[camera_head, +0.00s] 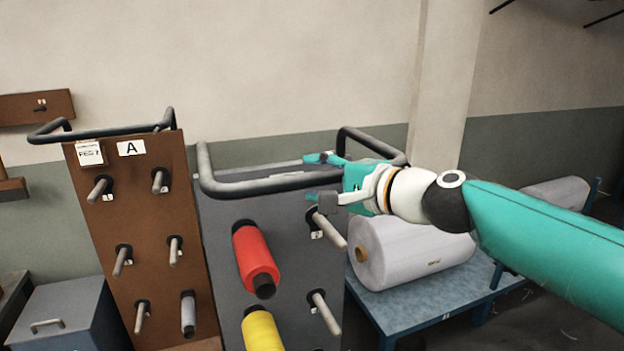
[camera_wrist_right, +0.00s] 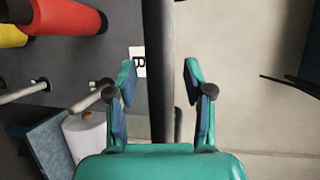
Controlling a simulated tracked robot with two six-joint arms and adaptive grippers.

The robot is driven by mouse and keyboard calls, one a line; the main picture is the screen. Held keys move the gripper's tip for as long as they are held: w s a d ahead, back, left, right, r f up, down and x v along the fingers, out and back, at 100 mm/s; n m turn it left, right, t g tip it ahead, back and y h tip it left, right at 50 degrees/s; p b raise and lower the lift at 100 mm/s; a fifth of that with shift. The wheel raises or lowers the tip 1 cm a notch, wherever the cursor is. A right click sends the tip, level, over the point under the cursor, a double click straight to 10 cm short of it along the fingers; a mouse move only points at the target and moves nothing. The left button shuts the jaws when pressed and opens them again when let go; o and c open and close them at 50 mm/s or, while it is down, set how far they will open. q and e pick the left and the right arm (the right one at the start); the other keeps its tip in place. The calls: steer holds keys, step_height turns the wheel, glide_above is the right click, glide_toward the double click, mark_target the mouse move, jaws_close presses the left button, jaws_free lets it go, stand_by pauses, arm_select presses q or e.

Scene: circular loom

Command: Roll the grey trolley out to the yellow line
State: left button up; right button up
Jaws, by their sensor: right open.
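The grey trolley (camera_head: 218,235) stands in the middle of the head view, with a dark tubular handle (camera_head: 255,187) along its top. A red spool (camera_head: 253,252) and a yellow spool (camera_head: 262,331) sit on its pegs. My right gripper (camera_head: 310,178) is at the right part of this handle, fingers pointing left. In the right wrist view, the handle bar (camera_wrist_right: 158,45) runs between the two open fingers (camera_wrist_right: 160,75), with gaps on both sides. It is not gripped. The yellow line is not in view. My left gripper is not in view.
A brown rack (camera_head: 150,220) marked A, with its own handle, stands close on the left. A big white roll (camera_head: 410,250) lies on a blue table (camera_head: 420,307) close on the right. A grey box (camera_head: 68,310) is at lower left. A pillar (camera_head: 442,90) stands behind.

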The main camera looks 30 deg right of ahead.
steer(key=shift+c, duration=0.4)
jaws_close()
steer(key=shift+w, duration=0.1)
